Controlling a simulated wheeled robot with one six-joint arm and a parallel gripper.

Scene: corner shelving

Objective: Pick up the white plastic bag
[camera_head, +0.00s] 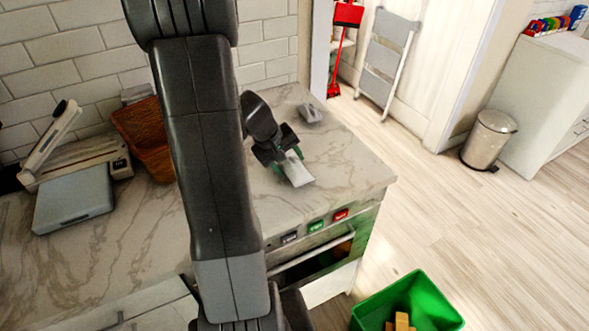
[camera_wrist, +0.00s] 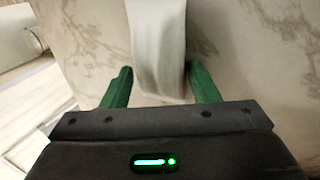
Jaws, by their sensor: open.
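The white plastic bag (camera_wrist: 157,40) lies on the marble counter and shows in the wrist view as a pale strip running from the top edge down between the green fingers. In the head view the bag (camera_head: 297,172) is a small white piece at the fingertips of my gripper. My gripper (camera_wrist: 158,85) is open, with one green finger on each side of the bag and a gap on both sides. It also shows in the head view (camera_head: 288,157), low over the counter. My arm hides part of the counter in the head view.
The marble counter (camera_head: 345,172) is mostly clear around the bag. A small grey object (camera_head: 311,113) lies behind it. A brown basket (camera_head: 146,135) and a grey scale-like device (camera_head: 75,195) stand left. A green bin (camera_head: 375,308) stands on the floor below.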

